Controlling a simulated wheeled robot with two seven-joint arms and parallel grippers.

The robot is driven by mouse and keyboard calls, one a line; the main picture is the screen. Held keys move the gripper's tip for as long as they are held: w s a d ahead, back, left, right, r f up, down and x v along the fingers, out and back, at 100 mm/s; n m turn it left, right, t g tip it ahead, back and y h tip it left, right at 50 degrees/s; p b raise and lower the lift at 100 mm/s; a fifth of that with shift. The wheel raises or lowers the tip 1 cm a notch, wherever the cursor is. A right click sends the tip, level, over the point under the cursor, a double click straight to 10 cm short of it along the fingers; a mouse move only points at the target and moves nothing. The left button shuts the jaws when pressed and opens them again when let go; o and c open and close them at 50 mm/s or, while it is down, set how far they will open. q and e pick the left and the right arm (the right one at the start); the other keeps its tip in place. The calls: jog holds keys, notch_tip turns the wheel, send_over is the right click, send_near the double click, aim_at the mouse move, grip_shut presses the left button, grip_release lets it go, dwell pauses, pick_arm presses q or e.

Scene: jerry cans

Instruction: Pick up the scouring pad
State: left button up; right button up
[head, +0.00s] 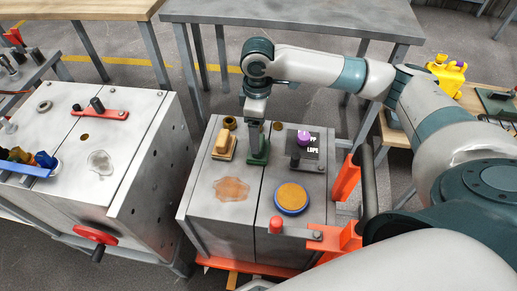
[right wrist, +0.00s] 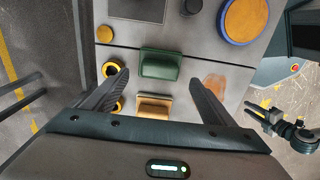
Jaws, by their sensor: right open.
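A green block (head: 260,150), which looks like the scouring pad, sits on the grey metal bench top (head: 265,215). My right gripper (head: 257,135) reaches down over it, pointing at the bench. In the right wrist view the green block (right wrist: 160,64) lies ahead, between the lines of the two open fingers (right wrist: 158,88). The jaws are empty. A tan block (head: 224,146) stands to its left; in the right wrist view it (right wrist: 153,108) lies nearer my palm. A small dark jointed part (right wrist: 285,128) at the right of the wrist view may be my left gripper; its jaws are unclear.
A round tan pad with a blue rim (head: 291,198) and a purple-topped item (head: 304,138) share the bench. A brown stain (head: 231,188) marks its left half. An orange bracket (head: 345,180) rises at the right edge. A second metal bench (head: 120,165) stands to the left.

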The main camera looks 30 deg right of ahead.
aim_at(261, 159)
jog(key=shift+f, duration=0.25)
jog(key=shift+d+f, duration=0.1)
jog(key=shift+f, duration=2.55)
jog(key=c, duration=1.2)
pick_arm(q)
jog(key=shift+s+r, duration=0.2)
jog(key=shift+r, duration=0.2)
pick_arm(e)
jog(key=shift+r, duration=0.1)
